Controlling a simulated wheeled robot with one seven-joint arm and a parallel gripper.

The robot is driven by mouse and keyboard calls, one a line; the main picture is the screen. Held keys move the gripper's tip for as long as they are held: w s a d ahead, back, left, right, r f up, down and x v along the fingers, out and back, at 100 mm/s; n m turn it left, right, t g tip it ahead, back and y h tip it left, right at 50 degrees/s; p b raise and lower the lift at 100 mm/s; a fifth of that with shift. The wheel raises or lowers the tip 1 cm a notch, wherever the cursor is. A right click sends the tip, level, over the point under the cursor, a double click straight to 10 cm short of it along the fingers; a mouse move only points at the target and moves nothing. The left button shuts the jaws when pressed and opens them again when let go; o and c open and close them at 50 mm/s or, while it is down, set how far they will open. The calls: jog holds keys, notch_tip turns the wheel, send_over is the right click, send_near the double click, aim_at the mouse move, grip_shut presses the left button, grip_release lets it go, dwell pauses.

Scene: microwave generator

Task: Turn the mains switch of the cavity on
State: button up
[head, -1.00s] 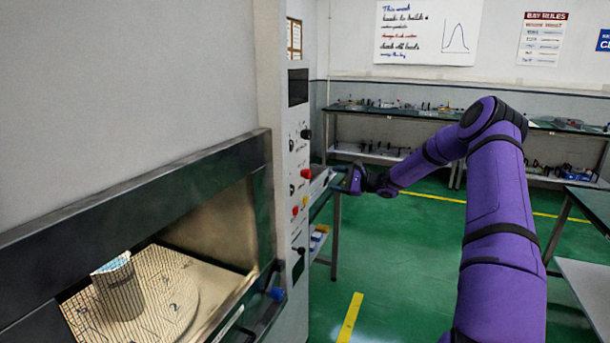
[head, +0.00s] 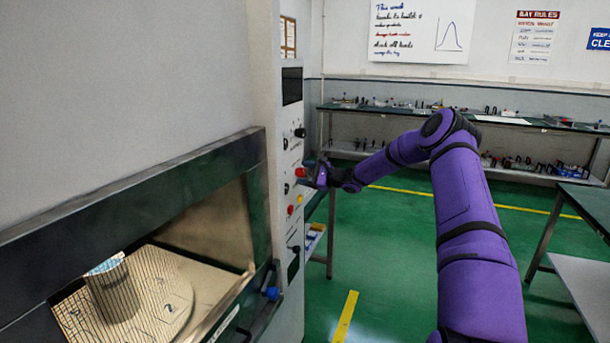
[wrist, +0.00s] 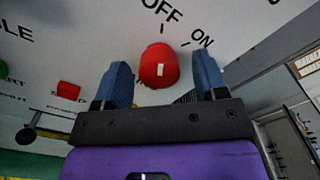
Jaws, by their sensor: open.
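The mains switch is a red rotary knob (wrist: 159,66) with a white mark, on the white panel below the printed words OFF and ON. The mark looks nearly upright, roughly in line with the OFF tick. My gripper (wrist: 163,82) is open, with one blue finger to each side of the knob; contact cannot be told. In the head view my gripper (head: 308,174) is at the panel's front, by the red knob (head: 299,172). The microwave cavity (head: 212,228) stands to the left, with a cylindrical container (head: 115,292) inside on a round plate.
The panel carries other controls: a dark knob (head: 300,133) above, a red button (head: 290,210) and a dark knob (head: 294,249) below. The wrist view shows a red square (wrist: 68,91) left of the switch. Green floor (head: 390,270) is open to the right.

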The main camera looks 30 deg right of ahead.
jog(key=shift+a, duration=0.1)
jog(key=c, duration=0.9)
jog(key=shift+c, duration=0.2)
jog(key=shift+m, duration=0.4)
jog(key=m, duration=0.5)
jog(key=shift+m, duration=0.3)
jog(key=m, duration=0.5)
jog(key=shift+m, duration=0.4)
jog(key=o, duration=0.9)
